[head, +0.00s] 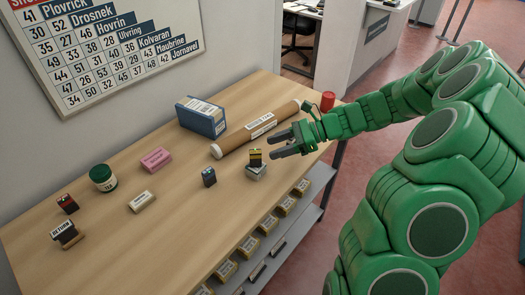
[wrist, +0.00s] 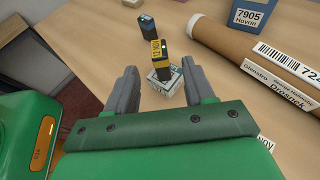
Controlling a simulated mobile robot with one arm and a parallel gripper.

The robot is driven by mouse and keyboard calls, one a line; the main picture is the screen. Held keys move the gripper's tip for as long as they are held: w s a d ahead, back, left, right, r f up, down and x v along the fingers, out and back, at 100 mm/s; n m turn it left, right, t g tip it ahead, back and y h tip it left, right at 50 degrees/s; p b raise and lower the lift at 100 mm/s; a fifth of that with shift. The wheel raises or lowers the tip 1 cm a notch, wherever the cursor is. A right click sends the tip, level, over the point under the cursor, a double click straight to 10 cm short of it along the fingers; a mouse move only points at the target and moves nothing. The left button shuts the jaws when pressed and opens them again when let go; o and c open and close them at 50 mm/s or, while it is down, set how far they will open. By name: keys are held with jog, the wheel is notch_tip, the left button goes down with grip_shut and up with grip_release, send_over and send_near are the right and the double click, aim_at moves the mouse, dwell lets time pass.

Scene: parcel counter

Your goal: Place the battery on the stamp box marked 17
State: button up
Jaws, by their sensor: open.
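The yellow and black battery (head: 255,157) stands upright on a small pale box (head: 256,172) near the counter's right edge. In the wrist view the battery (wrist: 158,50) shows on top of the pale box (wrist: 165,84); I cannot read a 17 on the box. My gripper (head: 276,146) is open and level beside the battery. In the wrist view its two fingers (wrist: 160,78) point toward the battery, one on each side of the pale box, and the gripper looks clear of the battery.
A dark blue block (head: 209,177) stands left of the battery. A long brown tube (head: 240,137) lies behind it, near a blue box (head: 201,117).

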jog(key=s+a+r+n+g+h, duration=0.25)
jog(key=s+r+n, duration=0.2)
jog(key=s, duration=0.35)
jog(key=s+a+r+n+g+h, duration=0.1)
jog(key=s+r+n+h, duration=0.25)
jog(key=s+n, duration=0.4)
jog(key=s+d+r+n+t+h, duration=0.1)
jog(key=s+d+n+h, duration=0.2)
jog(key=s, duration=0.6)
jog(key=s+d+r+n+h, duration=0.1)
jog(key=s+d+n+h, duration=0.2)
jog(key=s, duration=0.6)
jog(key=d+h, duration=0.1)
jog(key=d, duration=0.1)
jog(key=shift+d+t, duration=0.35)
